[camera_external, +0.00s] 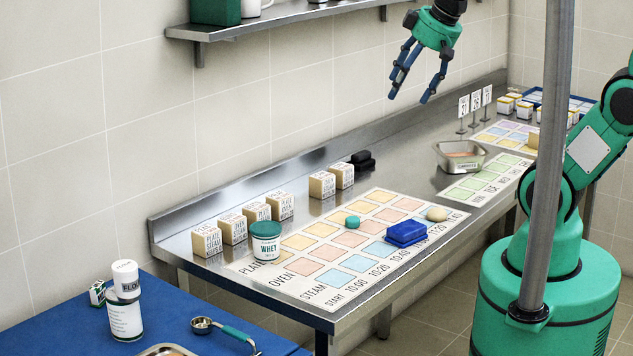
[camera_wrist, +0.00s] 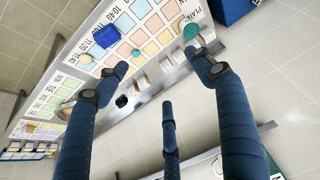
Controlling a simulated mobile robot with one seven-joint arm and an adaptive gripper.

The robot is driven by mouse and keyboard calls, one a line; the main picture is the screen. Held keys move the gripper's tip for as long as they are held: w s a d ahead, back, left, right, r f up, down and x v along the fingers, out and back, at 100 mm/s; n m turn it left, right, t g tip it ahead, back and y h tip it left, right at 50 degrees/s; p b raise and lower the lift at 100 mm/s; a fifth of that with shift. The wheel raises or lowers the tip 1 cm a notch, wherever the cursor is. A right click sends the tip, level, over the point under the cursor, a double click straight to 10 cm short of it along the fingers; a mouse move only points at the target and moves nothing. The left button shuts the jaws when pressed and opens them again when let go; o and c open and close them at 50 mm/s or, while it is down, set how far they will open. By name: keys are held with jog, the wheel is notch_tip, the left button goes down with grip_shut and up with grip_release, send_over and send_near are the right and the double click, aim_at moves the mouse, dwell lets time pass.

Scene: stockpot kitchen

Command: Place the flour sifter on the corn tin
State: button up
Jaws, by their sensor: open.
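In the external view, a white flour sifter (camera_external: 128,281) with a dark "FLO" label is at the lower left. My gripper (camera_external: 408,96) is open and empty, high above the steel counter, far to the right of the sifter. Its spread fingers also show in the wrist view (camera_wrist: 155,60), where I make out neither sifter nor tin.
The blue table (camera_external: 60,325) also holds a small green-and-white box (camera_external: 97,293), a metal scoop (camera_external: 202,325) and a tray edge (camera_external: 166,350). The steel counter bears a WHEY tub (camera_external: 266,243), several boxes, a blue block (camera_external: 406,234) and a metal pan (camera_external: 460,158). A wall shelf (camera_external: 270,22) overhangs.

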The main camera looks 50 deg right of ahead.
jog(key=s+d+f, duration=0.2)
jog(key=s+d, duration=0.1)
jog(key=s, duration=0.3)
jog(key=shift+s+m, duration=0.2)
jog(key=shift+m, duration=0.2)
jog(key=shift+c, duration=0.3)
dwell(1.0)
jog(key=w+a+r+n+g+y+p, duration=0.2)
jog(key=w+a+n+p, duration=0.45)
jog(key=w+a, duration=1.8)
jog(key=w+a+f+n+p, duration=0.1)
jog(key=w+a+f+p, duration=0.1)
jog(key=a+f, duration=0.4)
jog(key=w+a+f+n+p, duration=0.2)
jog(key=w+a+f, duration=0.2)
jog(key=a, duration=1.1)
jog(key=w+a+f+n+g+y+p, duration=0.1)
jog(key=w+a+f+p, duration=0.2)
jog(key=a+f, duration=0.5)
jog(key=a, duration=0.2)
jog(key=shift+w+a+n, duration=0.2)
jog(key=shift+a+n, duration=0.15)
jog(key=shift+a, duration=0.05)
